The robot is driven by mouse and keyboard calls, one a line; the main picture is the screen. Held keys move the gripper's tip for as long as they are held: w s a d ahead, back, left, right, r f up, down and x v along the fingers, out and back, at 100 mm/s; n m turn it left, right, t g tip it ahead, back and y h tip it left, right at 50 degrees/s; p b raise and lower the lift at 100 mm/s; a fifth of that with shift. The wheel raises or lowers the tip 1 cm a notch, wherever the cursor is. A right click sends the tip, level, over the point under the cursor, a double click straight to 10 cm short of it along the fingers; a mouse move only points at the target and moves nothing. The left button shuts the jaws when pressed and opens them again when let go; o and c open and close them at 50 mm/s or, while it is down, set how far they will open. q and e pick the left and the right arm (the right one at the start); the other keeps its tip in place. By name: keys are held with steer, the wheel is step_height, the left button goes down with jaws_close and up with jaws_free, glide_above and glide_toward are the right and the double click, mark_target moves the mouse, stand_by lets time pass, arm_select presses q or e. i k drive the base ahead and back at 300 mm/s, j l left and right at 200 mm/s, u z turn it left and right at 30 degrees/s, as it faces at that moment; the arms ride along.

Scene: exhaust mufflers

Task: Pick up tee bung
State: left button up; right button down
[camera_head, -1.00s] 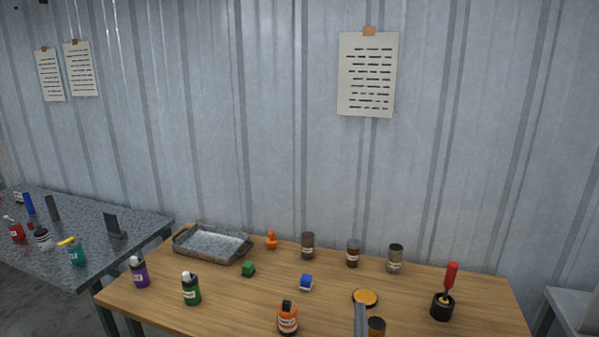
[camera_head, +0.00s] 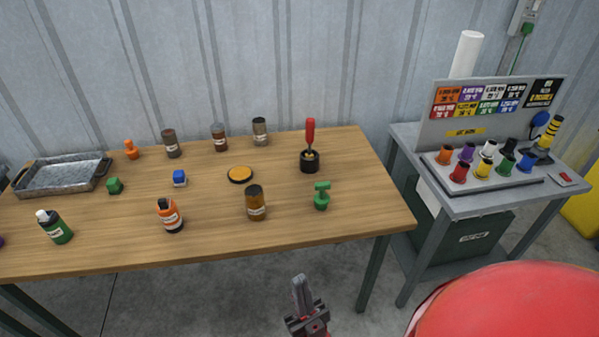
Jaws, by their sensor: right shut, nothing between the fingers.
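A green T-shaped bung (camera_head: 321,197) stands on the wooden table (camera_head: 345,160) near its front right part. An orange knobbed bung (camera_head: 131,150) stands at the back left, beside the metal tray. A green block-like bung (camera_head: 114,186) and a blue one (camera_head: 179,178) stand on the left half. My right gripper (camera_head: 301,281) is shut and empty. It shows at the bottom of the view, below the table's front edge in the picture and apart from every bung. My left gripper is out of view.
An amber jar (camera_head: 255,203) and an orange bottle (camera_head: 170,216) stand left of the green T-shaped bung. A black pot with a red-handled brush (camera_head: 310,155) is behind it. A grey side table (camera_head: 480,202) with coloured bungs stands to the right.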

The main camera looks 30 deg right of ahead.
mark_target(321, 200)
steer(key=i+j+z, duration=0.1)
steer(key=i+j, duration=0.25)
steer(key=i+l+z, duration=0.15)
steer(key=z, duration=1.45)
steer(key=i, duration=0.35)
